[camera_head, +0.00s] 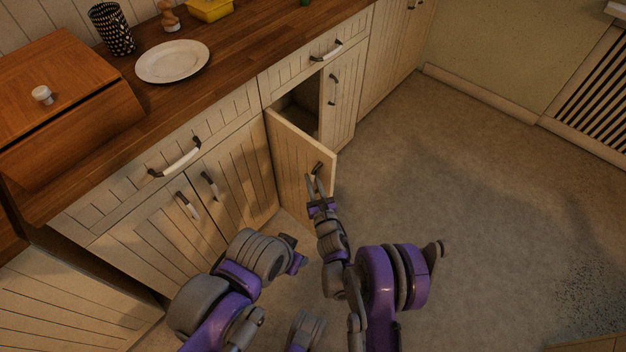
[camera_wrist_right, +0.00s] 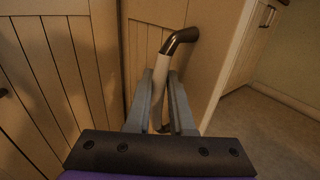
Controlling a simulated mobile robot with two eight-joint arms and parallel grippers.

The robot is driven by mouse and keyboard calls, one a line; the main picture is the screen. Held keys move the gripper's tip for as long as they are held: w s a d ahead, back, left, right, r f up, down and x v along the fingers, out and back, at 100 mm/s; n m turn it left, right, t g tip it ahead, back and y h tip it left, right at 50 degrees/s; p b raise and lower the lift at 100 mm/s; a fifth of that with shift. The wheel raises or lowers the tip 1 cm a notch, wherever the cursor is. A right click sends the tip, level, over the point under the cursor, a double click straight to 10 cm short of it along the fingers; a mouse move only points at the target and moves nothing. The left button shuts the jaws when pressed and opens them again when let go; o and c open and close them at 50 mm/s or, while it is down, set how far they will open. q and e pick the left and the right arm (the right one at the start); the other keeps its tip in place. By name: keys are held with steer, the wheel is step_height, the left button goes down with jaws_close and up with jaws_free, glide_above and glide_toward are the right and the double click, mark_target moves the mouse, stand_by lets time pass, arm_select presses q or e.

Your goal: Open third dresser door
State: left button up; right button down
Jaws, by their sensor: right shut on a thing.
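The third dresser door (camera_head: 295,160) is a cream, grooved panel that stands partly open, swung out from the cabinet with a dark gap behind it. Its handle, white with dark ends, shows in the right wrist view (camera_wrist_right: 179,40). My right gripper (camera_head: 319,182) is at the door's free edge. In the wrist view the right gripper (camera_wrist_right: 162,100) has its two fingers on either side of the handle's white bar, shut on it. My left arm comes in at the lower middle; its gripper (camera_head: 296,262) is low in front of the cabinets, and its fingers are not clear.
Closed doors (camera_head: 235,180) stand left of the open one, and another closed door (camera_head: 338,105) stands to its right. A drawer (camera_head: 315,62) above is shut. The counter holds a plate (camera_head: 172,62) and a wooden bread box (camera_head: 75,110). The floor (camera_head: 480,180) to the right is clear.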

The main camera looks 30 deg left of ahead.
steer(key=c, duration=1.1)
jaws_free()
steer(key=shift+d, duration=0.1)
steer(key=v, duration=0.5)
steer(key=shift+s+d, duration=0.1)
steer(key=b+v, duration=0.5)
steer(key=b, duration=0.1)
steer(key=shift+s+d, duration=0.15)
steer(key=shift+s, duration=0.05)
